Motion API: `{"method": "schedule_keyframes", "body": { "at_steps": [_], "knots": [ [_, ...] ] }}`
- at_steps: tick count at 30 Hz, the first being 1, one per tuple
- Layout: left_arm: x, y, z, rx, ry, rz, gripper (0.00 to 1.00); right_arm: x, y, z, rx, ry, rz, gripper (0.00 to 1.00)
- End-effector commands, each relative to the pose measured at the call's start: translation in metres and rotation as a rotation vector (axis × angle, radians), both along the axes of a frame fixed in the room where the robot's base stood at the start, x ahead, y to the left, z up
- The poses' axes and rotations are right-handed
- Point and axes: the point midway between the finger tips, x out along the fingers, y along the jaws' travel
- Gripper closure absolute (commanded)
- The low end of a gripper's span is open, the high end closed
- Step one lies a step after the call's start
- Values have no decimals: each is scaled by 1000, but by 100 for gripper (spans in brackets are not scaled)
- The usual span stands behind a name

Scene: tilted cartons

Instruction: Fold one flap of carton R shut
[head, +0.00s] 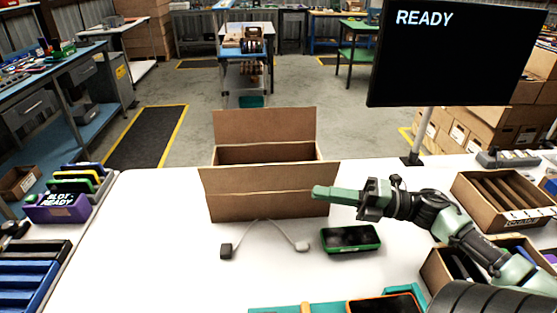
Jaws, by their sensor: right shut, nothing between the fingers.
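An open brown carton (265,207) stands on the white table in the middle of the head view; no letter shows on it. Its back flap (265,125) stands up. Its front flap (268,179) leans outward toward me, partly covering the opening. My right gripper (318,192) comes in from the right, with its green fingers shut and empty. The fingertips are at the lower right end of the front flap, overlapping it in the picture; I cannot tell whether they touch. My left gripper is not in view.
A screen (455,60) stands behind at the right. Boxes with dividers (505,198) fill the right side.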

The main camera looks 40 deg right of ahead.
Motion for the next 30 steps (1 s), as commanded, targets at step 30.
{"method": "schedule_keyframes", "body": {
  "at_steps": [30],
  "knots": [
    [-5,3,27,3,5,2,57,102,49,17,0,-1,1,100]
  ]
}}
